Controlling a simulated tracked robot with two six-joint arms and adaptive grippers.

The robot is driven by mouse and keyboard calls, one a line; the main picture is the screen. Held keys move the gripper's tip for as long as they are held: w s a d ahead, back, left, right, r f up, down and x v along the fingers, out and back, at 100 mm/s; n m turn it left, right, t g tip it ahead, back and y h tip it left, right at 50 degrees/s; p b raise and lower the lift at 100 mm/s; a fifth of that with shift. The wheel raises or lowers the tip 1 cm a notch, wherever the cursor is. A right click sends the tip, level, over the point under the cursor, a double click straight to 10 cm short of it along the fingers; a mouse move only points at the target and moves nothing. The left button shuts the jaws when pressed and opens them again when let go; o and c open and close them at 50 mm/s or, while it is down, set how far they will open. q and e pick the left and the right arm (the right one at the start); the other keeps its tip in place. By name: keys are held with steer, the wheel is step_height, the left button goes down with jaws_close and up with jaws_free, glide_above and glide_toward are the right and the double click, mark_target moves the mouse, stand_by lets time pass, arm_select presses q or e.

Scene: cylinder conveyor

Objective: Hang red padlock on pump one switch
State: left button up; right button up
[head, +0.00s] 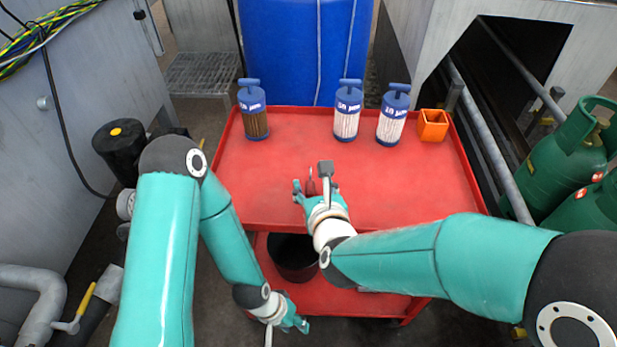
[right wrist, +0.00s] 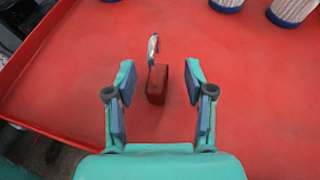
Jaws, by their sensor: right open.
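The red padlock (right wrist: 157,86) stands on the red table top with its silver shackle pointing away in the right wrist view. In the head view it shows (head: 311,187) partly behind my right gripper. My right gripper (head: 317,189) is open over the table. In the right wrist view its two fingers (right wrist: 160,82) appear on either side of the padlock with gaps, and neither visibly touches it. My left gripper (head: 296,322) hangs low at the cart's front edge; its fingers are too small to read. I cannot identify a pump one switch in either view.
The red cart top (head: 265,190) has a raised rim. Three blue-capped filters (head: 254,122) and an orange holder (head: 433,127) stand along its back. A dark bucket (head: 293,265) is on the lower shelf. Green gas cylinders (head: 570,160) stand right. The cart's middle is mostly clear.

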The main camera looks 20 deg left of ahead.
steer(key=shift+w+a+f, duration=0.1)
steer(key=shift+w+f, duration=0.05)
steer(key=shift+w, duration=0.05)
steer(key=shift+c, duration=0.4)
steer(key=shift+a, duration=0.1)
jaws_close()
steer(key=shift+r, duration=0.2)
